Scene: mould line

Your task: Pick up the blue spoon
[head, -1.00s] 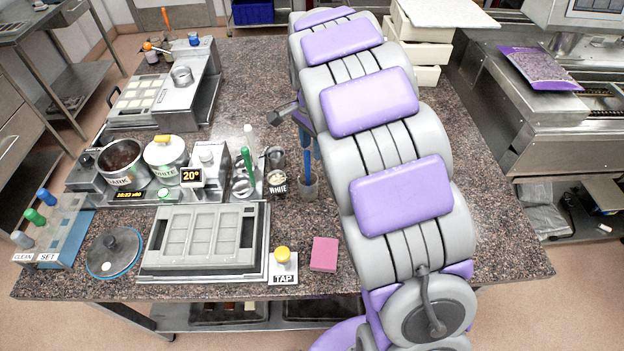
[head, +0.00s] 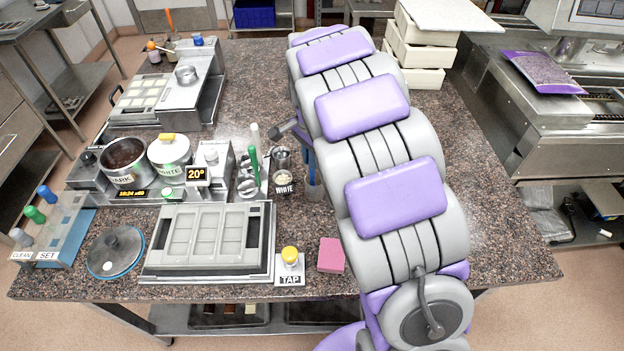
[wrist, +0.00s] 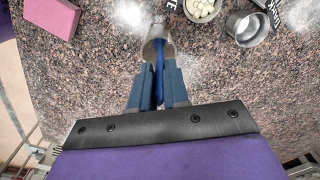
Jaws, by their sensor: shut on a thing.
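The blue spoon (wrist: 159,75) shows in the wrist view between the two fingers of my gripper (wrist: 159,88), which is shut on its handle. My arm hides most of the gripper in the head view.
A pink block (head: 331,255) and a yellow-topped TAP piece (head: 290,256) lie in front. A mould tray (head: 148,262) fills the front left. White boxes (head: 412,56) stand at the back.

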